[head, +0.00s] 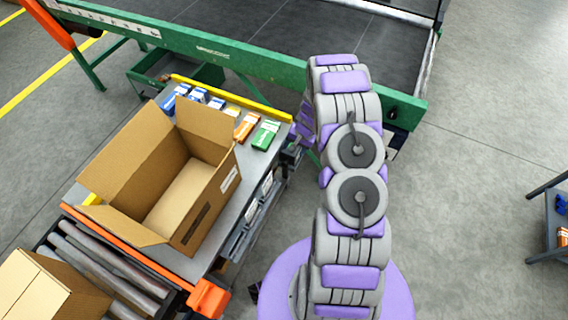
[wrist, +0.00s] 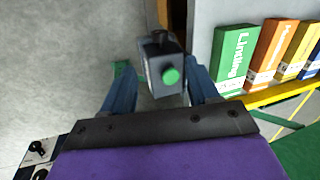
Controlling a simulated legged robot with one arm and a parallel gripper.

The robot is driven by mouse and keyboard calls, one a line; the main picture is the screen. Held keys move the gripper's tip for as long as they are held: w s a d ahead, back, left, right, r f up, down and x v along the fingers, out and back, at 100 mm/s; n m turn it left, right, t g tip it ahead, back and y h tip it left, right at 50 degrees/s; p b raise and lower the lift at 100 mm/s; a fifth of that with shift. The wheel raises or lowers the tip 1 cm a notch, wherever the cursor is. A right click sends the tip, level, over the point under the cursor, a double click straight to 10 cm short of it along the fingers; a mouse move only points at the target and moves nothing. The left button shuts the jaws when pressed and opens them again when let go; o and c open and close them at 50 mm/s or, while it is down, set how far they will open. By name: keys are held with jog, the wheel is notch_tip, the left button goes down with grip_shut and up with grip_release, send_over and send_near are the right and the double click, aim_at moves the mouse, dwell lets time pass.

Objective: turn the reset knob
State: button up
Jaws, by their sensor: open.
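In the wrist view a small dark grey box (wrist: 154,54) carries a round green knob or button (wrist: 171,76) on its face. It shows between the two fingers of my gripper (wrist: 159,72), which are apart and empty. I cannot tell how far beyond the fingertips it lies. No label is readable on it. A black knob (wrist: 37,147) on a panel with white markings also shows at the lower left of the wrist view; I cannot tell which one is the reset knob. In the head view my own arm hides most of my gripper.
A table holds an open cardboard box (head: 152,175) and small coloured cartons (head: 265,134), with a yellow rail (head: 232,98) along its back edge. The green-framed conveyor (head: 262,60) stands behind. A dark shelf (head: 556,205) is at far right. The floor between is clear.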

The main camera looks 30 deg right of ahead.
aim_at(286, 162)
jog(key=b+x, duration=0.3)
jog(key=x, duration=1)
jog(key=shift+f, duration=0.35)
jog(key=c, duration=1)
jog(key=shift+a, duration=0.1)
